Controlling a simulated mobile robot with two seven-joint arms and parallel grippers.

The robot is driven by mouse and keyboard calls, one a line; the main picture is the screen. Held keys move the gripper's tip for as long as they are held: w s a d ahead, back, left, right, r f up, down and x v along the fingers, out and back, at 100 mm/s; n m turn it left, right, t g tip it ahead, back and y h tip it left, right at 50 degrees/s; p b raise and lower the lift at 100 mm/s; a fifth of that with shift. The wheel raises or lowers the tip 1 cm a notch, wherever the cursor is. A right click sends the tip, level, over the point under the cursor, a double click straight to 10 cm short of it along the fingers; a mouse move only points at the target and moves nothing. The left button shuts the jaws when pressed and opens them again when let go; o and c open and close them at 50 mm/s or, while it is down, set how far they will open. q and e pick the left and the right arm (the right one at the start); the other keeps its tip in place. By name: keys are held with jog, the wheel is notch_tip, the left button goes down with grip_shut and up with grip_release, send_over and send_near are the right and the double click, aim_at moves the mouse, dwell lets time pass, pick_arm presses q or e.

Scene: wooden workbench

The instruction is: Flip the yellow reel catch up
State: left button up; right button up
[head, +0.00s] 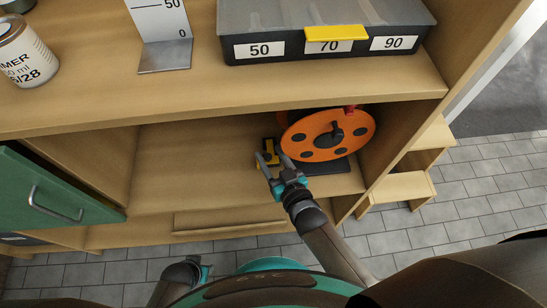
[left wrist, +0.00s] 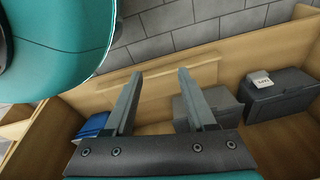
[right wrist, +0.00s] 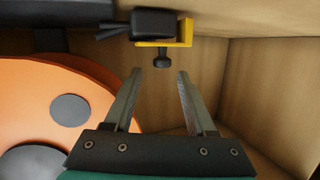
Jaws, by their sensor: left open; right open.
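The orange reel (head: 328,135) stands on a dark base in the lower shelf bay; its edge also fills the left of the right wrist view (right wrist: 90,85). The yellow catch (head: 270,151) is beside the reel, on its left. In the right wrist view it shows as a yellow bracket (right wrist: 184,36) with a black lever-like part (right wrist: 140,23) and a small dark knob (right wrist: 162,59). My right gripper (head: 273,163) is open at the catch. Its fingertips (right wrist: 159,72) are just short of the knob, with nothing between them. My left gripper (left wrist: 160,73) is open and empty, away from the reel.
Above the bay, the shelf top holds a dark bin labelled 50, 70, 90 (head: 325,62), a metal gauge stand (head: 163,55) and a can (head: 24,58). A green drawer front (head: 45,195) is at left. Grey boxes (left wrist: 280,98) show in the left wrist view.

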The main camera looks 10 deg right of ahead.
jog(key=shift+s, duration=0.1)
jog(key=shift+s+d+r, duration=0.1)
jog(key=shift+s, duration=0.1)
pick_arm(q)
jog(key=s+a+p, duration=0.3)
jog(key=s+p, duration=0.2)
jog(key=s, duration=0.2)
jog(key=shift+s+a+f, duration=0.25)
jog(key=shift+a+f, duration=0.05)
jog(key=shift+f, duration=0.1)
pick_arm(e)
jog(key=v, duration=1.4)
jog(key=shift+s, duration=0.25)
jog(key=shift+d, duration=0.1)
